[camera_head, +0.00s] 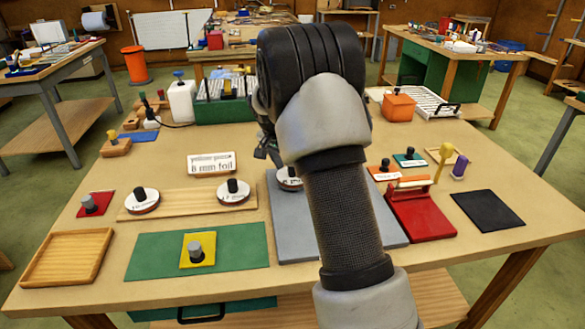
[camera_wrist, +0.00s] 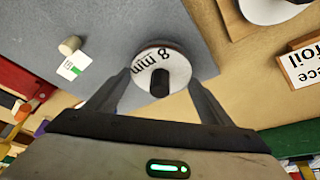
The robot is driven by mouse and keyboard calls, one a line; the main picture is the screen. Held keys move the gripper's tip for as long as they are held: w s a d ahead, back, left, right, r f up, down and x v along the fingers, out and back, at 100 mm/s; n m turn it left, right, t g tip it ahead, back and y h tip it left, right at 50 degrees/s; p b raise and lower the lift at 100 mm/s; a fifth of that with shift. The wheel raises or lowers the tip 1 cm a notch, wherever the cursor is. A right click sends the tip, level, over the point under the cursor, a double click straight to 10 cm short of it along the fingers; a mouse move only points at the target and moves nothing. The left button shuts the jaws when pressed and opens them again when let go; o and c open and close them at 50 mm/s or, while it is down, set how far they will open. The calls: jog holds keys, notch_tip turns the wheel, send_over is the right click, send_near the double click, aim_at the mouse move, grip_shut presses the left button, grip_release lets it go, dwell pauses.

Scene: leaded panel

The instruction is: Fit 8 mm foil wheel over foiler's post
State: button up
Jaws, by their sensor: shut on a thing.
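A white foil wheel (camera_wrist: 147,68) marked "8 mm", with a black hub, sits between the fingers of my gripper (camera_wrist: 160,78) in the wrist view. The gripper is shut on it, over a corner of the grey mat (camera_wrist: 208,65). The wheel (camera_head: 288,180) shows in part beside my arm in the head view. I cannot tell its height above the mat. A short pale post (camera_wrist: 70,45) stands on the mat by a white and green label; my arm hides it in the head view. I cannot tell whether it is the foiler's post.
Two more wheels, a left one (camera_head: 142,205) and a right one (camera_head: 234,195), sit on a wooden board (camera_head: 185,206). A "yellow piece 8 mm foil" card (camera_head: 211,162) stands behind. A yellow block (camera_head: 187,264) with a grey knob lies on a green mat (camera_head: 150,262). A red device (camera_head: 420,215) is right.

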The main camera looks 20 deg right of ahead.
jog(key=shift+f+b, duration=0.3)
jog(key=shift+f, duration=0.15)
jog(key=o, duration=1.1)
jog(key=p+v, duration=0.1)
jog(key=v, duration=1.6)
jog(key=shift+s+a+r, duration=0.1)
jog(key=shift+a+r, duration=0.05)
